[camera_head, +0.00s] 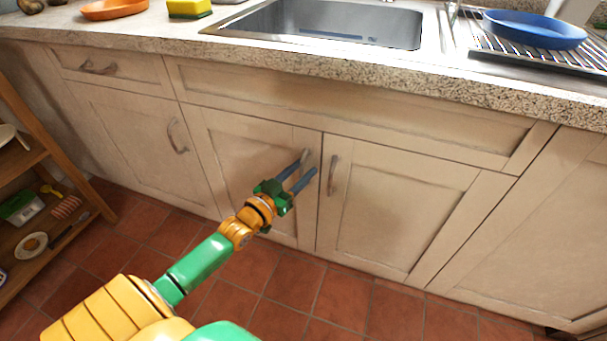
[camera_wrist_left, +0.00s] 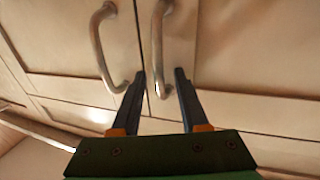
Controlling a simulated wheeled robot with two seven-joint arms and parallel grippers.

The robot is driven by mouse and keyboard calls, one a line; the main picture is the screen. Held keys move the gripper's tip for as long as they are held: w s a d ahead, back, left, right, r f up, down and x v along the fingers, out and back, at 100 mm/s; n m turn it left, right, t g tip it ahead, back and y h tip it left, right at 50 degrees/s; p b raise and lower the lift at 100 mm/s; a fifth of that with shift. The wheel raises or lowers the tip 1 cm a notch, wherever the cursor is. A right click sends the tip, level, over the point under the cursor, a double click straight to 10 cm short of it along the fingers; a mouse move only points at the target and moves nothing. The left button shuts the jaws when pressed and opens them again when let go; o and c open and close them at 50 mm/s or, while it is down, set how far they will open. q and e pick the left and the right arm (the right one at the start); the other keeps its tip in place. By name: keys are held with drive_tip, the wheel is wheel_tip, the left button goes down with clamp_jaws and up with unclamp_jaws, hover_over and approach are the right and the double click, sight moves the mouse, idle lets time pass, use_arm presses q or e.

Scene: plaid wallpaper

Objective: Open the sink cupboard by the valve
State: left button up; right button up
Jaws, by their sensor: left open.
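The sink cupboard has two pale wooden doors, a left door (camera_head: 225,150) and a right door (camera_head: 400,215), both closed below the sink (camera_head: 325,25). My left gripper (camera_head: 310,162) is open at the upper right corner of the left door. In the left wrist view its two dark fingertips (camera_wrist_left: 160,72) lie on either side of the left door's curved metal handle (camera_wrist_left: 157,45), not closed on it. That handle is mostly hidden in the head view. The right door's handle (camera_head: 332,175) is free, and shows in the wrist view (camera_wrist_left: 103,45) outside the fingers. I see no valve.
A granite-edged countertop (camera_head: 330,72) overhangs the doors. A false drawer panel (camera_head: 350,110) lies above them. Another cupboard door (camera_head: 135,150) with a drawer (camera_head: 110,68) is at left. A wooden shelf (camera_head: 30,155) stands far left. The tiled floor (camera_head: 300,285) before the doors looks clear.

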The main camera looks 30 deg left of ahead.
use_arm(q)
drive_tip(key=shift+w, duration=0.1)
clamp_jaws()
idle(1.4)
